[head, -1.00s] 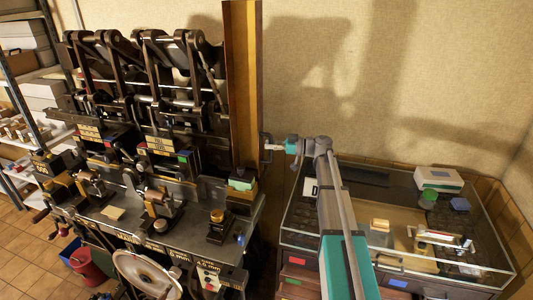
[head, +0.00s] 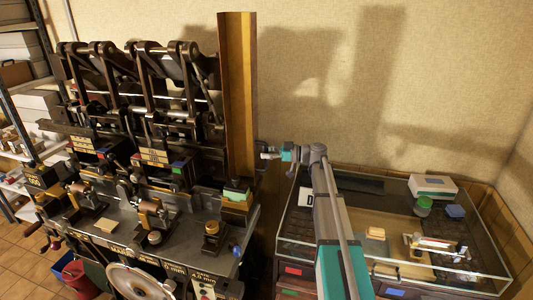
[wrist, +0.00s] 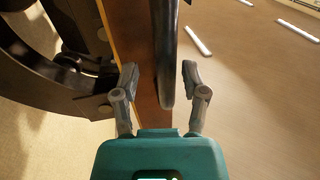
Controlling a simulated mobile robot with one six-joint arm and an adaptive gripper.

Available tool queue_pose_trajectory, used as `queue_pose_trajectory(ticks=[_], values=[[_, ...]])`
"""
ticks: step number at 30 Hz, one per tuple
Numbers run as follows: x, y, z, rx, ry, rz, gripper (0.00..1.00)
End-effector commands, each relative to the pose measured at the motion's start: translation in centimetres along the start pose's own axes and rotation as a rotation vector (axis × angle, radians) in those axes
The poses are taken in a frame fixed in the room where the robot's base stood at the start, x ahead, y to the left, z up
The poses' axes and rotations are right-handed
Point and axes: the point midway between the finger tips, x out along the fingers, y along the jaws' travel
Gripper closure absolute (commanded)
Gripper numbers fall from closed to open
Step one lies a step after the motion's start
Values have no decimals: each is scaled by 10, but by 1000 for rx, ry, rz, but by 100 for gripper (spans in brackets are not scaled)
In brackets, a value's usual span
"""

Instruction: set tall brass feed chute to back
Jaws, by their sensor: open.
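The tall brass feed chute (head: 239,90) stands upright at the right end of the dark press, near the wall, with a brass inner face and brown sides. In the wrist view, my open gripper (wrist: 160,76) has one finger on each side of a dark bar-like handle (wrist: 168,70). A gap shows between the handle and each fingertip. The chute's brown side (wrist: 137,45) with its brass edge runs behind the left finger. The chute's foot is partly hidden behind a block with a green top.
The press (head: 140,110) with its levers fills the left. A glass-topped case (head: 400,190) with small items stands at the right, under my arm. A green-topped block (head: 236,196) sits before the chute. Bare wall lies behind; shelves stand at far left.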

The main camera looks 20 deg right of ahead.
Motion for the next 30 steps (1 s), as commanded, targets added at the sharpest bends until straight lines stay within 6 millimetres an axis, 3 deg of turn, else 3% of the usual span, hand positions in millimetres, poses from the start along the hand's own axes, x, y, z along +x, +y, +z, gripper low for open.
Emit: queue_pose_trajectory(ticks=[10, 24, 30], values=[[-20, 0, 0, 0, -1, 0, 43], [-91, 0, 0, 0, 0, 1, 43], [-112, 0, 0, 0, 0, 1, 43]])
